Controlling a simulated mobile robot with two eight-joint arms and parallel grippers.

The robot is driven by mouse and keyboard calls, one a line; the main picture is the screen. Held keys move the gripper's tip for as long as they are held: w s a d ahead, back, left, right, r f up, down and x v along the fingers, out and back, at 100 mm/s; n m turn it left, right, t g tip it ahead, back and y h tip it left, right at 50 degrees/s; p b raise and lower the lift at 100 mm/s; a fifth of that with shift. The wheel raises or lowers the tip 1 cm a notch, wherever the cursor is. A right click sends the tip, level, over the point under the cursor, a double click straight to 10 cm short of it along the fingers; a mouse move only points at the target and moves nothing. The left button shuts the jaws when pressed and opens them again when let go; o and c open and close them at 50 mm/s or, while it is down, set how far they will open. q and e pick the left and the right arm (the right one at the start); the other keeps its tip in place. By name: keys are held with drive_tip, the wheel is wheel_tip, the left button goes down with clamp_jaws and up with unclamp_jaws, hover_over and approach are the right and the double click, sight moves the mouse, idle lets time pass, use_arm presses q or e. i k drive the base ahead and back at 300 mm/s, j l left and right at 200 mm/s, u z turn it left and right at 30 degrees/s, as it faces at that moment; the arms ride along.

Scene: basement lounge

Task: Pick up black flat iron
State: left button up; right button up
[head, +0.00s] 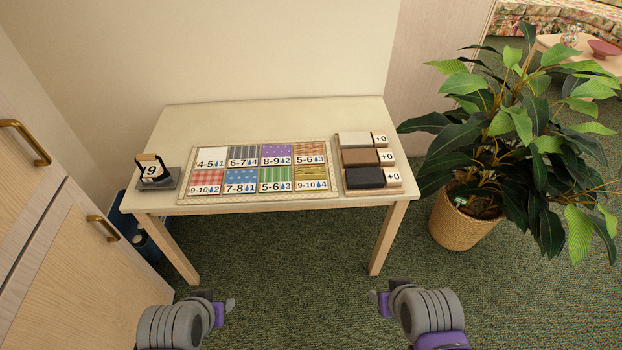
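No object is clearly a flat iron in the head view. A small dark grey and black piece (148,161) with a tan top edge and a "9" label stands at the left end of the table; its exact shape is too small to tell. A black block (365,178) lies at the front of a wooden rack on the table's right, beside a "+0" label. My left gripper (229,304) and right gripper (374,297) are low in the view, in front of the table and apart from everything on it. Their finger gaps cannot be made out.
A pale table (260,113) bears a board (330,196) of patterned, numbered tiles. A white block (352,139) and a brown block (359,157) lie behind the black one. A potted plant (464,222) stands right, a wooden cabinet (50,260) left. Green carpet is clear in front.

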sight(150, 174)
drive_tip(key=i+j+u, duration=0.15)
drive_tip(key=i+u, duration=0.25)
drive_tip(key=i, duration=0.45)
drive_tip(key=i+l+u, duration=0.1)
drive_tip(key=i+u, duration=0.25)
drive_tip(key=i, duration=0.45)
